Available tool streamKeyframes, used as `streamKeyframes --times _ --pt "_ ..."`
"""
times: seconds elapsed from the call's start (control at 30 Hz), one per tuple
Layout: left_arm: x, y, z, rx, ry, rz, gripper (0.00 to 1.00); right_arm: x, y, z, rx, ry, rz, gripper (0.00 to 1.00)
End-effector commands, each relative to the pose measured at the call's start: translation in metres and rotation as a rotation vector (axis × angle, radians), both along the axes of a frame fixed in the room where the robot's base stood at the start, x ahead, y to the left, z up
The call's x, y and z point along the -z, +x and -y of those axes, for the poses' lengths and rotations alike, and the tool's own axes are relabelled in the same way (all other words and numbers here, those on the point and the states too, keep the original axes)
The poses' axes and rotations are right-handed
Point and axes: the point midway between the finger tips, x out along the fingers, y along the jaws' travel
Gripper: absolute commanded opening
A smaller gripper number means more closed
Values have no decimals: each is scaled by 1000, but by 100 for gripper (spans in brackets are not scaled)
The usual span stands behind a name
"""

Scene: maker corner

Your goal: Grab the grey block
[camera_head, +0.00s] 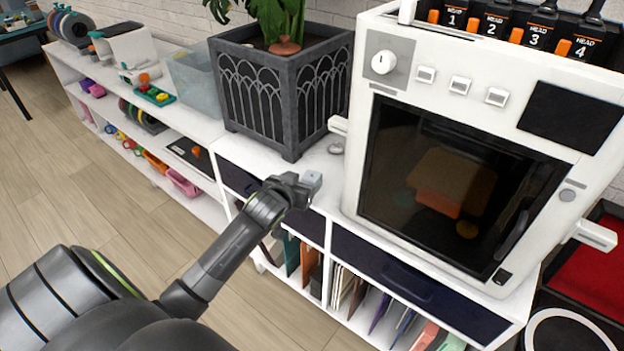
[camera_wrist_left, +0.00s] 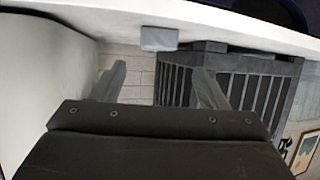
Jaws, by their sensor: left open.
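The grey block (camera_head: 313,180) is small and light grey. It sits at the front edge of the white shelf top, just past my left gripper (camera_head: 301,188) in the head view. In the left wrist view the block (camera_wrist_left: 159,39) lies beyond the tips of the left gripper (camera_wrist_left: 160,70), between them sideways and apart from both. The fingers are spread with nothing between them. The gripper hides part of the block in the head view. My right gripper is not in view.
A dark planter (camera_head: 285,95) stands behind the block, and a white 3D printer (camera_head: 400,40) stands to the right. Drawers (camera_head: 400,285) and filled shelves are below. Bare shelf top surrounds the block.

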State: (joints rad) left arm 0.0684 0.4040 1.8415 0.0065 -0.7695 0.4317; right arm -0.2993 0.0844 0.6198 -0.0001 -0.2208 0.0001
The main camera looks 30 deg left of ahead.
Motion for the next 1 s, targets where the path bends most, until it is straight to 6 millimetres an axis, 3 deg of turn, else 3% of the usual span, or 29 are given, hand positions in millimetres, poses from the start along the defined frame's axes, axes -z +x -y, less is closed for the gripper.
streamKeyframes --times 0.37,0.7,1.0 --pt "11 21 -3 -1 -2 -1 67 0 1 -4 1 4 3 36" --pt "32 54 -7 0 -1 -1 67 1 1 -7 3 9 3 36" --pt "35 61 -8 1 -1 0 67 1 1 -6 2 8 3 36"
